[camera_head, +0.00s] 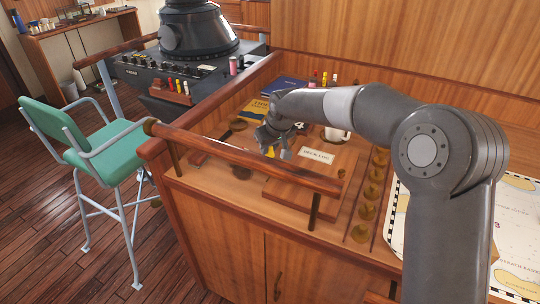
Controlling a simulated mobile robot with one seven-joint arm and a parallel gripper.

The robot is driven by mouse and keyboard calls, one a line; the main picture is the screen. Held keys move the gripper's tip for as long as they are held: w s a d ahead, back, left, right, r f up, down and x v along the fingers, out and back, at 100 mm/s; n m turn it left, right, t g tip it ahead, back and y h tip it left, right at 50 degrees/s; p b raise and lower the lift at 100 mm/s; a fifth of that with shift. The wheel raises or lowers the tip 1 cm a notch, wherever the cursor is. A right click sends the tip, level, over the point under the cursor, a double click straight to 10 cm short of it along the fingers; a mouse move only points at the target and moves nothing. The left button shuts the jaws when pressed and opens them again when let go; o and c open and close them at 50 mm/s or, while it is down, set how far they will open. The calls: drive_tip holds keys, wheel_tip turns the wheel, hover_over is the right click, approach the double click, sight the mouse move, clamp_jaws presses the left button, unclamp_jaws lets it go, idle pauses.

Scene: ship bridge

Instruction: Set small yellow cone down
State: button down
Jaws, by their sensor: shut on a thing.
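My gripper (273,150) points down over the wooden chart desk (232,198), near its front rail. It is shut on the small yellow cone (270,152), of which only a small yellow patch shows between the fingers. The rest of the cone is hidden by the fingers. I cannot tell whether the cone touches the surface below.
A wooden board with a label (317,156) lies right of my gripper. A white mug (336,135), a yellow book (256,108) and a dark blue book (286,87) are behind. A row of brass discs (369,191) and a chart (520,235) lie to the right. A wooden rail (240,155) edges the front.

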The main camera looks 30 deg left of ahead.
sight(271, 152)
drive_tip(key=shift+f, duration=1.7)
drive_tip(key=c, duration=1.2)
unclamp_jaws()
drive_tip(key=shift+f, duration=0.1)
drive_tip(key=shift+o, duration=0.2)
drive_tip(key=v, duration=1.2)
drive_tip(key=shift+s, duration=0.1)
